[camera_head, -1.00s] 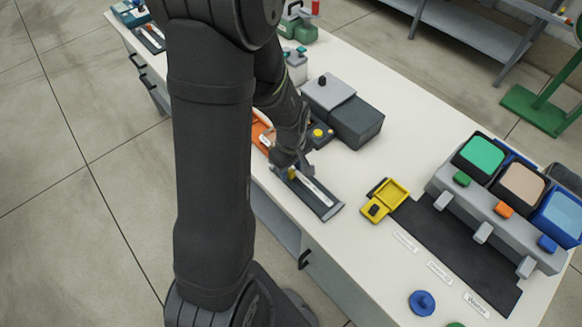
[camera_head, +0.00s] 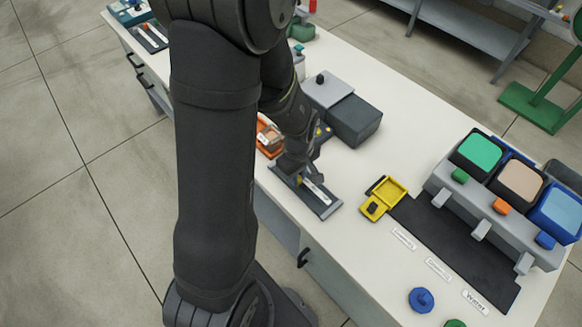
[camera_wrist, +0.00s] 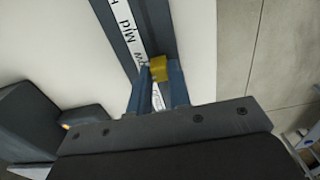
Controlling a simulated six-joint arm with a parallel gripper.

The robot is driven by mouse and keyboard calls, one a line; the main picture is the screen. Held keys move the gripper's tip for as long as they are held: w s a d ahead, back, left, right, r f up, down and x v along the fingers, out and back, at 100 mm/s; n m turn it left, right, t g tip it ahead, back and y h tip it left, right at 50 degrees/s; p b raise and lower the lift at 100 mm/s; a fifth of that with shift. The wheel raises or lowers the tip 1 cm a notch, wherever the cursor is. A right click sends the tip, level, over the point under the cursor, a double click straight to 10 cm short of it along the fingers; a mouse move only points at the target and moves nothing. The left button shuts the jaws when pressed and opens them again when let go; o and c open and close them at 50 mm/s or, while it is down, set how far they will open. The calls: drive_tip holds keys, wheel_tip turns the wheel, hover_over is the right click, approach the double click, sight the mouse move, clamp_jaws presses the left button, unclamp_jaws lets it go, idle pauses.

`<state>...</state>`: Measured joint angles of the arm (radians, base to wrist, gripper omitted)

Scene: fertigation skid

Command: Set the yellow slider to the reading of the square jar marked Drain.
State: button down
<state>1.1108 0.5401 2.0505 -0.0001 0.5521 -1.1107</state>
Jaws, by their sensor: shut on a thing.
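The yellow slider (camera_wrist: 158,68) sits on a dark slide track (camera_head: 322,207) with a white lettered scale (camera_wrist: 151,32). My gripper (camera_head: 298,177) is over the track, at its far part in the head view. In the wrist view my gripper (camera_wrist: 157,74) is shut on the yellow slider, its two blue-grey fingers beside it. The slider is beside partly covered letters ending in "ow"; "Mid" is farther up the scale. In the head view my fingers mostly hide the slider. I cannot identify a square jar marked Drain; no such marking is legible.
A grey lidded box (camera_head: 355,121) stands behind the track. An orange item (camera_head: 268,138) is partly hidden by my arm. A yellow tray (camera_head: 383,197) and a rack (camera_head: 490,214) with green, beige and blue square-topped containers are to the right. White bench lies between.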

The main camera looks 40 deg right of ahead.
sight(299, 179)
drive_tip(key=shift+s, duration=0.3)
drive_tip(key=c, duration=1.3)
unclamp_jaws()
drive_tip(key=shift+r, duration=0.1)
wheel_tip(299, 179, up, 17)
drive_tip(key=shift+r, duration=0.15)
wheel_tip(299, 179, down, 18)
drive_tip(key=shift+r, duration=0.25)
idle(0.3)
